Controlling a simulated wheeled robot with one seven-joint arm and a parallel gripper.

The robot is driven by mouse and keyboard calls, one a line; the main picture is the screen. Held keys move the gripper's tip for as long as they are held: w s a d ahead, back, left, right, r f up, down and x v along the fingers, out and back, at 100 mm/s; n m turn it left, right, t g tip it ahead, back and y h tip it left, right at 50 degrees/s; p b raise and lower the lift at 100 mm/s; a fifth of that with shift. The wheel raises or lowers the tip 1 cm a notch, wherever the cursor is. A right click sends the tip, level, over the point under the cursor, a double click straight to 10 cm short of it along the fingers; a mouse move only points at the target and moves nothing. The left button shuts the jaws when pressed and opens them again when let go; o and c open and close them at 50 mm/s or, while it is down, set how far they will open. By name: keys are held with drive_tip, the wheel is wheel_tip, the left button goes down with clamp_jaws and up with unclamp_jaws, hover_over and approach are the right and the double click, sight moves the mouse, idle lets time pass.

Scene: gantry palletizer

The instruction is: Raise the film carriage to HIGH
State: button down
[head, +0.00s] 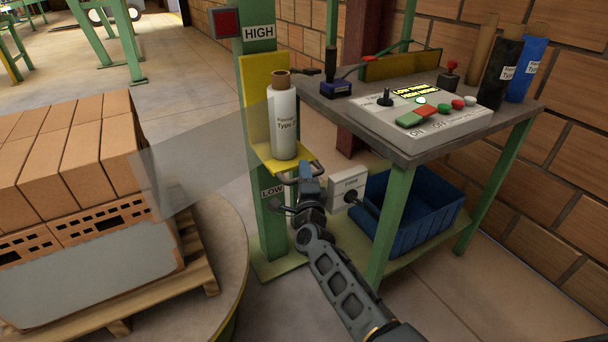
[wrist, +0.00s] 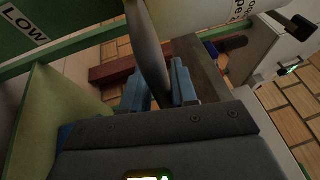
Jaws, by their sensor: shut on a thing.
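The film carriage (head: 262,152) is a yellow bracket on a green post (head: 250,47), with its shelf low, just above the LOW label (head: 271,191). The HIGH label (head: 258,32) is near the top of the post. A white film roll (head: 284,125) stands upright on the shelf. My gripper (head: 308,178) is at the shelf's front edge. In the wrist view, its blue jaws (wrist: 160,88) are shut on a dark grey handle bar (wrist: 147,45). Clear film stretches left from the roll to the brick stack (head: 75,160).
The bricks rest on a wooden pallet (head: 195,262) on a round turntable. To the right stands a table with a control panel (head: 420,122) and spare rolls. A blue crate (head: 405,232) sits below it. A small grey box (head: 347,186) is close right of my gripper.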

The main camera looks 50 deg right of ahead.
drive_tip(key=shift+w+r, duration=0.15)
drive_tip(key=shift+r, duration=0.55)
drive_tip(key=c, duration=1.1)
unclamp_jaws()
drive_tip(key=shift+f, duration=0.1)
drive_tip(key=p+v, duration=0.2)
drive_tip(key=v, duration=0.6)
drive_tip(key=shift+f, duration=0.15)
